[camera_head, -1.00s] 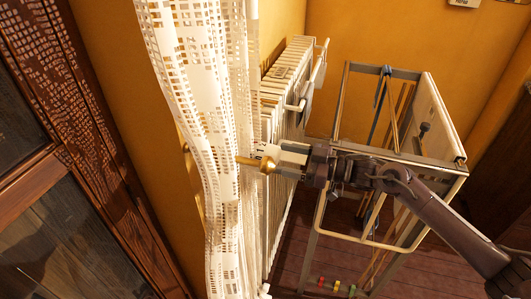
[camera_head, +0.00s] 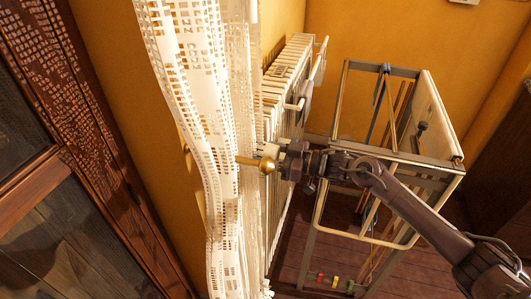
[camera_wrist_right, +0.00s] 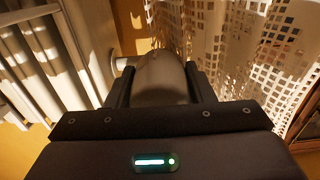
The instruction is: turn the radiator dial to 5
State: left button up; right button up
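The radiator dial (camera_wrist_right: 163,78) is a pale grey, rounded cylinder in the right wrist view. It sits between the two dark fingers of my right gripper (camera_wrist_right: 162,88), which appear to press on both its sides. Its numbers and mark cannot be read. In the head view my right gripper (camera_head: 280,163) reaches in from the right, just behind a brass knob on a rod (camera_head: 265,165), and the dial is mostly hidden there. The white radiator (camera_head: 287,82) stands against the yellow wall. My left gripper is not in view.
A white lace curtain (camera_head: 205,90) hangs close to the left of the gripper. A metal-framed drying rack or cart (camera_head: 433,105) stands right of the radiator, under my right arm.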

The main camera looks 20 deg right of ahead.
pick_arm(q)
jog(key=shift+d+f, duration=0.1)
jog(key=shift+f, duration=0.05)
pick_arm(e)
jog(key=shift+c, duration=0.5)
